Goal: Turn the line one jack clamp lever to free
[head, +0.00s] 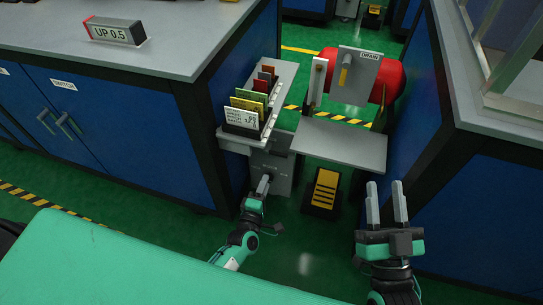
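My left gripper (263,184) is at the front of a small grey box (283,172) below the card rack. Its fingers look close together and point at the box face. I cannot tell whether they touch it or hold anything. No jack clamp lever can be picked out for certain; a dark part (279,143) sits on top of the box, and small lettering on its face is unreadable. My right gripper (387,203) is open and empty, its fingers pointing away from me, in front of the right blue cabinet.
A card rack (286,88) stands above the box. A grey shelf (345,147) lies to its right, below a red cylinder (390,75) and a DRAIN plate (354,78). A yellow-black pedal (325,190) is on the floor. Blue cabinets (110,135) (480,200) flank the gap.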

